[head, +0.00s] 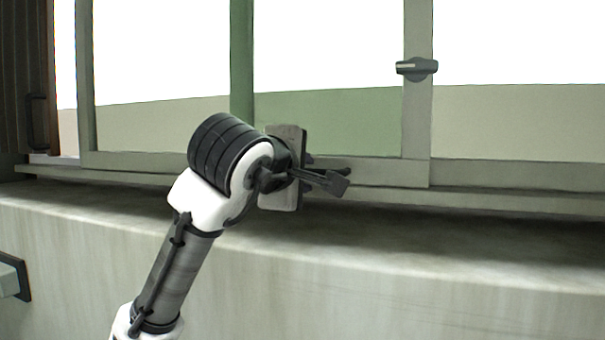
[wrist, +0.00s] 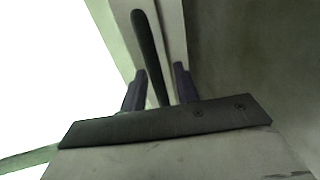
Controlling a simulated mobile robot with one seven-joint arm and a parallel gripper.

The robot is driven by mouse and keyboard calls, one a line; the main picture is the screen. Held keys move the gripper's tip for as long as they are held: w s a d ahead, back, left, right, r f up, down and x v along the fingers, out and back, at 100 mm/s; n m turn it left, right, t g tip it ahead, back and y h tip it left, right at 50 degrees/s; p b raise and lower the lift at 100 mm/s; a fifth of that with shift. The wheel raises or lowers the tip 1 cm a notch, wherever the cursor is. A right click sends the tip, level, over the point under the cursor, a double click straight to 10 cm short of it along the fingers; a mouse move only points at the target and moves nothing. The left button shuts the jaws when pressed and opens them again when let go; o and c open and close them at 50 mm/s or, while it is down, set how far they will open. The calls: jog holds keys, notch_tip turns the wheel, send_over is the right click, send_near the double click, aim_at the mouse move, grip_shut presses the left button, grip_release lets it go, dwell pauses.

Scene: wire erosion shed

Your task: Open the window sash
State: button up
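The window sash (head: 417,125) is a pale grey-green frame with a dark latch (head: 417,68) on its upright stile. My gripper (head: 336,181) is low in front of the sash's bottom rail (head: 385,173), left of and below the latch. In the wrist view, my gripper (wrist: 160,72) has its two dark fingers apart. A long dark bar with a rounded end (wrist: 147,42) shows between them against a pale rail. A gap shows on both sides of the bar; I cannot tell how deep the fingers reach around it. In the head view my wrist partly hides this area.
A pale sill and wall (head: 400,275) run below the window. A dark handle (head: 37,120) is on the brown panel at far left. A dark-edged box (head: 14,277) is at lower left.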

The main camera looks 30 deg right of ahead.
jog(key=b+v, duration=0.3)
jog(key=v, duration=1.1)
jog(key=shift+w+f, duration=0.1)
